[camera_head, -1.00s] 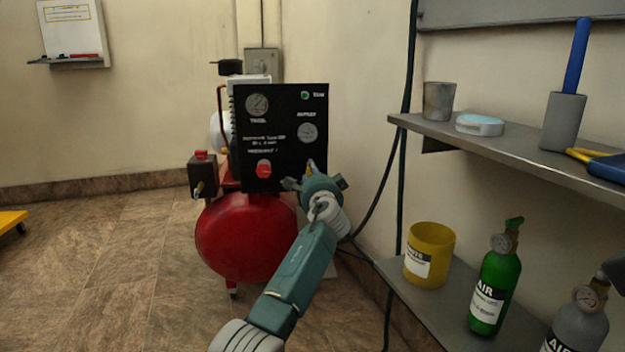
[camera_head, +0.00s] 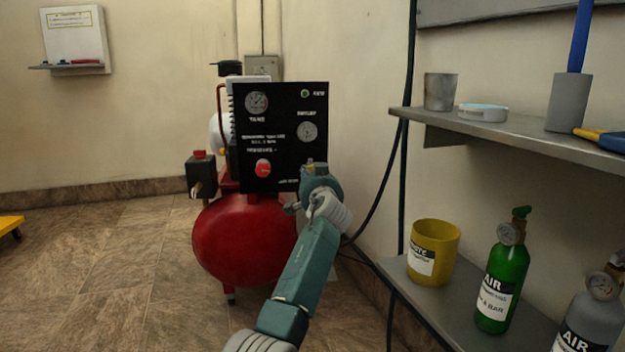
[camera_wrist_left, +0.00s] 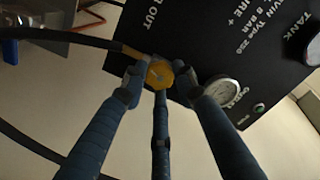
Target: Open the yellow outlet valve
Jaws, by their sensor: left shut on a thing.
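The yellow outlet valve (camera_wrist_left: 160,73) is a round yellow knob at the edge of the black compressor panel (camera_wrist_left: 205,45). A yellow-ended hose joins beside it. In the left wrist view the fingers of my left gripper (camera_wrist_left: 158,80) are shut on the knob from its sides, and a third finger reaches it from below. In the head view my left gripper (camera_head: 314,172) is at the lower right corner of the panel (camera_head: 270,110) and hides most of the valve. I cannot tell how far the knob is turned. My right gripper is not in view.
The panel stands over a red compressor tank (camera_head: 240,240) and carries gauges and a red knob (camera_head: 263,168). A dark cable hangs to its right. Shelves on the right hold a yellow cup (camera_head: 440,255) and a green air bottle (camera_head: 500,285).

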